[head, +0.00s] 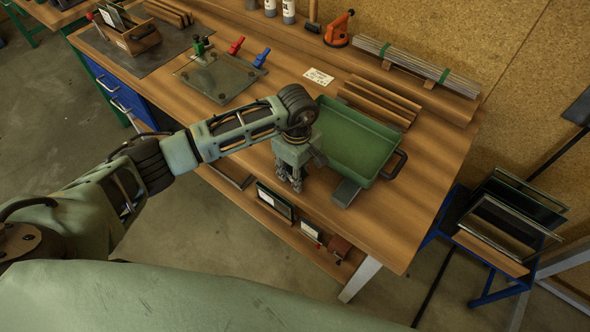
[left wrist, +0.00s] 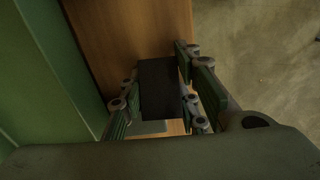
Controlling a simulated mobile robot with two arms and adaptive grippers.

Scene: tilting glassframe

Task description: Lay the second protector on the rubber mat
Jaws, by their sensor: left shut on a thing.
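My left gripper (head: 291,182) is over the front part of the workbench, left of a green tray. The left wrist view shows its fingers (left wrist: 162,92) closed on a dark flat block (left wrist: 160,88), apparently a protector. A grey flat piece (head: 346,191) shows right of the gripper, against the tray's front side; I cannot tell whether it is this same block. A dark mat (head: 178,42), apparently the rubber mat, lies at the far left of the bench. My right gripper is not in view.
The green tray (head: 388,146) takes up the bench's right part; its wall also shows in the left wrist view (left wrist: 55,70). A glass plate (head: 222,80) with red, blue and green clamps lies left of centre. A wooden box (head: 143,41) stands on the dark mat.

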